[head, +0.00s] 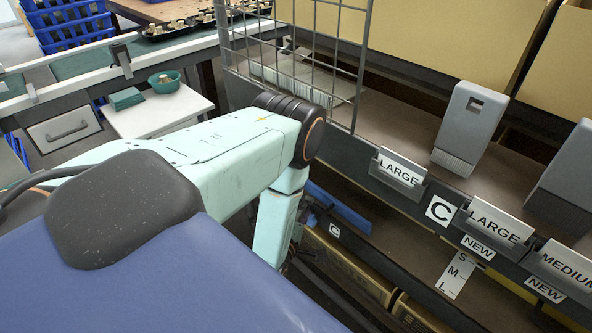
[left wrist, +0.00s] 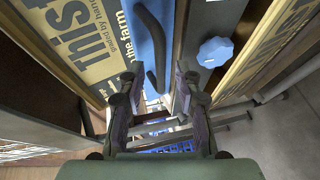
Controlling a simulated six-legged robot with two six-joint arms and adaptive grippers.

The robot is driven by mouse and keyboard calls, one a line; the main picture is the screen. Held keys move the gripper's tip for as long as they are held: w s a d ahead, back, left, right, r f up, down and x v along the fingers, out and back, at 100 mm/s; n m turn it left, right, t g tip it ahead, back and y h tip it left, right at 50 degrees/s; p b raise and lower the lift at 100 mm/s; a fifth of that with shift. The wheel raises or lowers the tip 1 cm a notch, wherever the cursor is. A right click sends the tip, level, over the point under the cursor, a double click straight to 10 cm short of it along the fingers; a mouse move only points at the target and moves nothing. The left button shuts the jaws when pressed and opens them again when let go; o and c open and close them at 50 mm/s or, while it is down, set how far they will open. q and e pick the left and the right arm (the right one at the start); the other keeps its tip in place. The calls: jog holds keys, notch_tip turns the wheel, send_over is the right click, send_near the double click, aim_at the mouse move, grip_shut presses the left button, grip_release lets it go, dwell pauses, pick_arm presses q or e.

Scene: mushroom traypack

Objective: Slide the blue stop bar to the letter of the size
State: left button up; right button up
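The blue stop bar (head: 340,207) shows in the head view on the lower shelf level, just right of my left forearm, partly hidden by it. A white strip with the letters S, M and L (head: 459,275) is on the lower shelf to its right. My left gripper (head: 308,218) is mostly hidden behind my arm there. In the left wrist view my left gripper (left wrist: 158,88) has its two fingers apart. A blue surface (left wrist: 148,22), a dark curved handle-like piece (left wrist: 153,50) and a light blue knob (left wrist: 215,51) lie beyond the fingers. I cannot tell contact. My right gripper is not seen.
A wire grid panel (head: 291,60) stands behind my left arm. Printed cartons (head: 345,278) sit below. A white side table (head: 165,112) holds a green bowl (head: 164,82).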

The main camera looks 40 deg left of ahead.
pick_arm(q)
jog(key=v, duration=0.9)
jog(key=shift+f, duration=0.1)
jog(key=s+d+f+m+g+h+p, duration=0.1)
jog(key=s+d+f+m+g+h, duration=0.15)
jog(key=s+f+m+g, duration=0.35)
jog(key=s+d+f+m+g+h+p, duration=0.1)
jog(key=s+d+f+m+g, duration=0.25)
jog(key=s+m, duration=0.4)
jog(key=s+d+r+m+g+h+p, duration=0.1)
jog(key=s+d+r+m+g+p, duration=0.3)
jog(key=s+r+m, duration=0.4)
jog(key=shift+n+g, duration=0.65)
jog(key=shift+g, duration=0.1)
jog(key=r, duration=0.1)
jog(key=r+p, duration=0.1)
jog(key=r, duration=0.3)
jog(key=shift+w+d+r, duration=0.15)
jog(key=shift+w+d, duration=0.05)
jog(key=shift+w, duration=0.15)
